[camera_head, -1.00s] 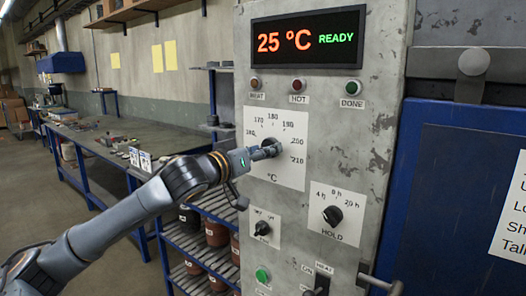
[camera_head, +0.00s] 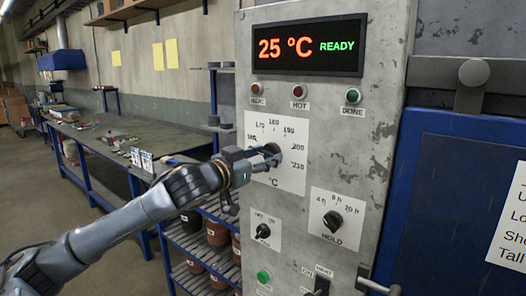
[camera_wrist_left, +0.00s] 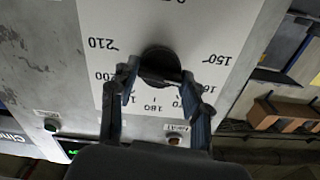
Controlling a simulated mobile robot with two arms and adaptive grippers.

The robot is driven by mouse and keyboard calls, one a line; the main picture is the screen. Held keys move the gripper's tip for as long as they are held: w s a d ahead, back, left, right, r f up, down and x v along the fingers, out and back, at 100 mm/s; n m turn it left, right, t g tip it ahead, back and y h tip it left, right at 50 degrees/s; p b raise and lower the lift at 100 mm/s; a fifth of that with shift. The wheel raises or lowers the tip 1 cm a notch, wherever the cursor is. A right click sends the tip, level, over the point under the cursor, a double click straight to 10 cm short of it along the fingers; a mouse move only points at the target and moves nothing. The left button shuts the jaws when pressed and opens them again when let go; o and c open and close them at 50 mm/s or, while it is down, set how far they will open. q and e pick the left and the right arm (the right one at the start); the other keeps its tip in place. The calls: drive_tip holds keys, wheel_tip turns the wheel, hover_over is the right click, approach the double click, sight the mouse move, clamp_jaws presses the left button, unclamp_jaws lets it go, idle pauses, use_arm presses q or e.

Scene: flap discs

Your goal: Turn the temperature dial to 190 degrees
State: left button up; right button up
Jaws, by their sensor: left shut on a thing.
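The temperature dial is a black round knob (camera_wrist_left: 160,62) on a white scale plate (camera_head: 290,178) of the grey control panel. The plate carries printed marks from 150 to 210, upside down in the left wrist view. My left gripper (camera_head: 271,155) reaches in from the left and is shut on the knob. In the left wrist view its two fingers lie on either side of the knob. The dial's pointer is hidden or too dark to read. The display (camera_head: 309,45) above reads 25 °C and READY. My right gripper is not in view.
Below are a HOLD dial (camera_head: 333,221), a smaller dial (camera_head: 263,231), a green button (camera_head: 264,276) and a lever switch (camera_head: 320,286). A blue door (camera_head: 450,200) stands right of the panel. A workbench (camera_head: 100,137) and a shelf with pots are on the left.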

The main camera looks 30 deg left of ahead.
use_arm(q)
drive_tip(key=m+p, duration=0.3)
drive_tip(key=m, duration=0.3)
drive_tip(key=shift+r+m, duration=0.1)
drive_tip(key=shift+m, duration=0.2)
drive_tip(key=m+p, duration=0.3)
drive_tip(key=m, duration=0.2)
drive_tip(key=m+p, duration=0.3)
drive_tip(key=m, duration=0.2)
drive_tip(key=shift+m, duration=0.4)
drive_tip(key=m+p, duration=0.2)
drive_tip(key=m, duration=0.3)
drive_tip(key=shift+m+p, duration=0.3)
drive_tip(key=shift+p, duration=0.05)
drive_tip(key=o, duration=1.1)
drive_tip(key=shift+c, duration=0.2)
drive_tip(key=shift+o, duration=0.5)
drive_tip(key=shift+w, duration=0.15)
